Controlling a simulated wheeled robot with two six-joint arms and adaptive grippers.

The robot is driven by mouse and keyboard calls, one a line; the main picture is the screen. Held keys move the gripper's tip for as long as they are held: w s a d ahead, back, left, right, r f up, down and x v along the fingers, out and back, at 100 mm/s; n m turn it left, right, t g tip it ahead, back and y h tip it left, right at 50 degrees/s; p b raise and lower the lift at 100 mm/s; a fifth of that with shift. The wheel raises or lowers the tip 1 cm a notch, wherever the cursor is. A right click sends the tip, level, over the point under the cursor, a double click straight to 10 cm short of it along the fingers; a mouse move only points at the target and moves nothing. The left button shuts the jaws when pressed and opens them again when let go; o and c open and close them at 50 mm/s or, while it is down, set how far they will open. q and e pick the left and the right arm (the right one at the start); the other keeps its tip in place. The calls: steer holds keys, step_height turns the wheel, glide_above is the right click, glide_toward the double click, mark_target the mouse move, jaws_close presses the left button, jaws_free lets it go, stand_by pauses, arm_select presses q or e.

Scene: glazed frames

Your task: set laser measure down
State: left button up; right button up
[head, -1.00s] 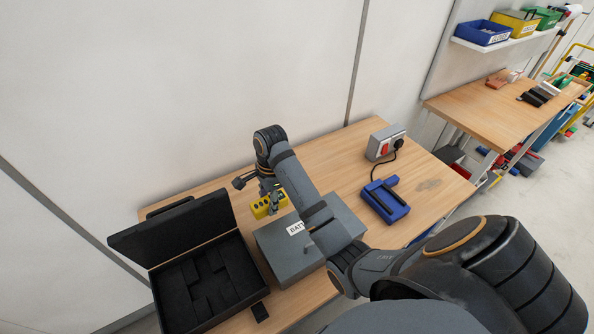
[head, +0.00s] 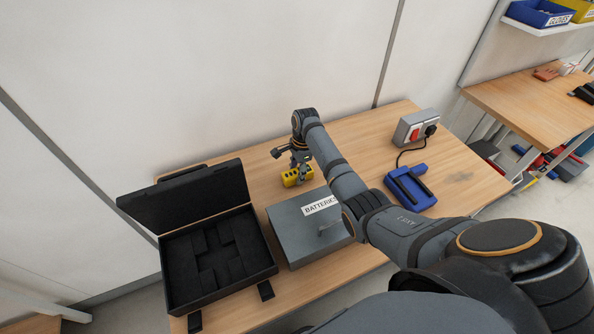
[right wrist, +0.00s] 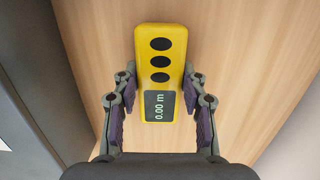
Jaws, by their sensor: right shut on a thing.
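The laser measure (head: 291,178) is yellow with dark round buttons. In the head view it is at the table behind the grey batteries box. In the right wrist view the laser measure (right wrist: 161,72) lies between the two fingers, with its display reading 0.00 m. My right gripper (head: 299,171) is shut on it; its fingers (right wrist: 160,90) flank the long sides. I cannot tell whether its underside touches the wooden table (head: 352,140). My left gripper is not in view.
An open black case (head: 270,272) with foam cutouts stands at the left. The grey batteries box (head: 290,240) is in front of the gripper. A blue charger (head: 410,188) and a grey socket box (head: 412,127) are to the right. Bare table lies between.

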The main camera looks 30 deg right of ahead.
steer(key=shift+f, duration=0.2)
steer(key=o, duration=1.2)
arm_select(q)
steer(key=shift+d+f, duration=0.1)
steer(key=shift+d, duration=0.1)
arm_select(e)
steer(key=shift+a, duration=0.1)
steer(key=shift+r, duration=0.15)
arm_select(q)
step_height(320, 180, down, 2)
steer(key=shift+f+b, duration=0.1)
steer(key=shift+b, duration=1.05)
arm_select(e)
steer(key=r, duration=0.4)
steer(key=d+r, duration=0.1)
steer(key=r, duration=0.7)
steer(key=shift+s+d, duration=0.1)
steer(key=shift+d, duration=0.15)
steer(key=shift+f, duration=0.1)
